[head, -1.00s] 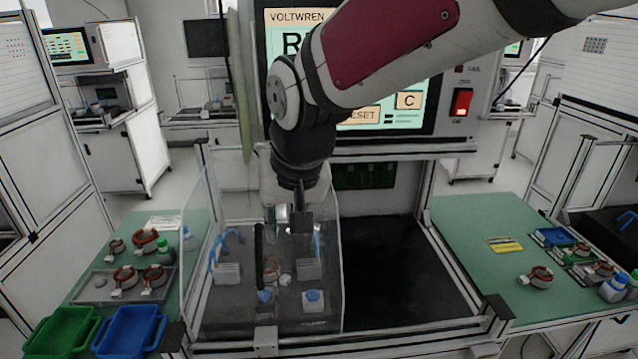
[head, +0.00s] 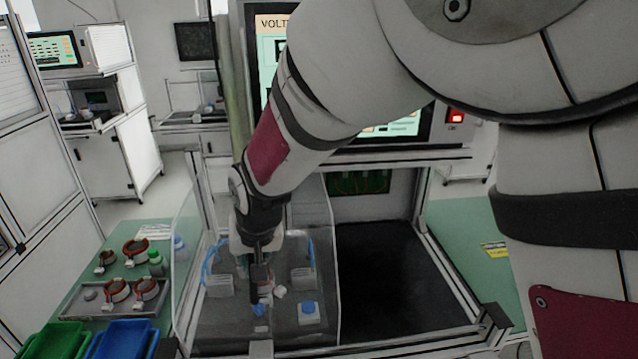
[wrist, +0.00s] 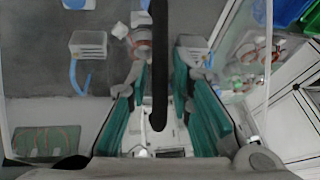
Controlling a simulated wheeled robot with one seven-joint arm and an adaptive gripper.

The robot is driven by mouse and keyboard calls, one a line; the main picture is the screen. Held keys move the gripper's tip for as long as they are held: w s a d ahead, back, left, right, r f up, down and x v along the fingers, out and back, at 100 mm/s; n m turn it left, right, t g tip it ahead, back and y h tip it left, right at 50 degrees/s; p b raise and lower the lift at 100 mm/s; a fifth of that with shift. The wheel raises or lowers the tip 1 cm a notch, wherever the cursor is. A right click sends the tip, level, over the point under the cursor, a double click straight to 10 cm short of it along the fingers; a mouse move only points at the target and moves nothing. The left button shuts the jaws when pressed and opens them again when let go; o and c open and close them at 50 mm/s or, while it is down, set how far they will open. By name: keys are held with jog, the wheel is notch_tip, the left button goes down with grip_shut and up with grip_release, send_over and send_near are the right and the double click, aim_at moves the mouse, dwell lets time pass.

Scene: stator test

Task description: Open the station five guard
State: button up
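The clear guard (head: 184,265) stands closed over the left half of the test bay, with the stator fixture visible through it. Its upright black handle bar (wrist: 160,60) runs down the middle of the wrist view. My gripper (wrist: 162,112) has its two teal fingers apart, one on each side of the bar, with gaps visible on both sides. In the head view my gripper (head: 261,268) is in front of the guard at the handle, and its fingertips are hard to make out.
Inside the guard are white blocks with blue cables and a blue button (head: 308,308). A tray of copper-wound stators (head: 117,292) and green and blue bins (head: 125,340) lie at left. The black bay floor (head: 385,265) at right is clear.

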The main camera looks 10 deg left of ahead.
jog(key=shift+x, duration=0.9)
grip_shut()
jog(key=shift+d, duration=0.1)
